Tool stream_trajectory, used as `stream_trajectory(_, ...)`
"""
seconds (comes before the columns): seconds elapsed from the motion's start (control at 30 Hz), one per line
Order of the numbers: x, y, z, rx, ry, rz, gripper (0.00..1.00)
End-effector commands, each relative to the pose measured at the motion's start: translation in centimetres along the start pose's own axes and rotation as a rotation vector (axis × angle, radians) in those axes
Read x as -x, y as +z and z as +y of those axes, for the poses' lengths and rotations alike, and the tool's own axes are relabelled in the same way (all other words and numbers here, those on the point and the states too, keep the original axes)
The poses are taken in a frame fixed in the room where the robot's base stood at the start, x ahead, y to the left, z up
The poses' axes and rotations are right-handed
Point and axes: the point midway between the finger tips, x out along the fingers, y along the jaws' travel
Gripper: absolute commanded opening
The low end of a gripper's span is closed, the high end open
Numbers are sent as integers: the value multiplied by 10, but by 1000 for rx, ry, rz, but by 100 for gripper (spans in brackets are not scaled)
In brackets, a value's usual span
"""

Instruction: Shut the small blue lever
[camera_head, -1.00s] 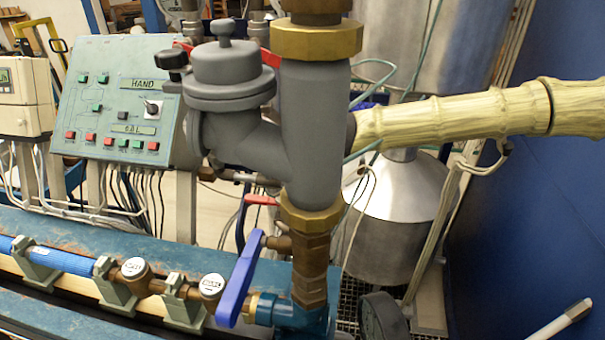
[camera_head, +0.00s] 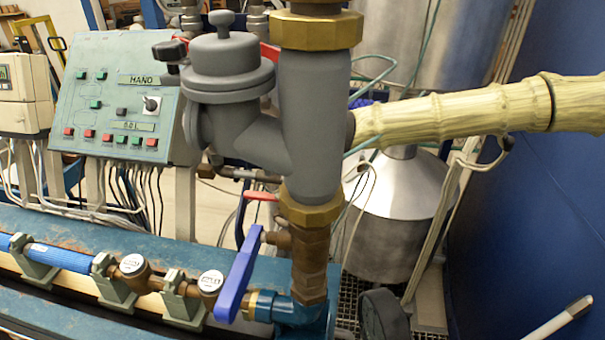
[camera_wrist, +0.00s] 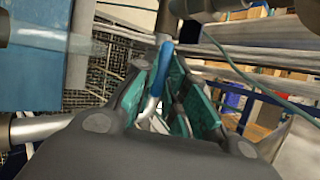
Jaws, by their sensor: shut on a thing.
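In the wrist view, my gripper (camera_wrist: 175,75) has its two teal-padded fingers closed around a small blue lever (camera_wrist: 164,58). The lever's blue end shows between the pads, with a pale metal stem (camera_wrist: 150,105) below it. The pads hide part of the lever, and its valve body cannot be made out clearly. My gripper does not show in the head view. A larger blue lever (camera_head: 238,275) stands tilted on the brass and teal pipe fitting in the head view, with no gripper touching it.
A grey valve body (camera_head: 311,120) on a vertical pipe fills the middle of the head view. A green control panel (camera_head: 115,100) stands at the left. A blue hose (camera_head: 60,258) and brass fittings lie along the bench (camera_head: 150,238). A steel vessel (camera_head: 400,200) stands behind.

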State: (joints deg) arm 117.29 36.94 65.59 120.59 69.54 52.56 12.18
Motion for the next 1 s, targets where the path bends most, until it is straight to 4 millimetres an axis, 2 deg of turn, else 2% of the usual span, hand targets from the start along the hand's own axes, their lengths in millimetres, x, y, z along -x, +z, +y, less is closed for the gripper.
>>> stream_trajectory(0.27,-5,-1,5,-164,-73,-2,0)
stream_trajectory(1.0,-6,4,11,-788,-332,-5,0)
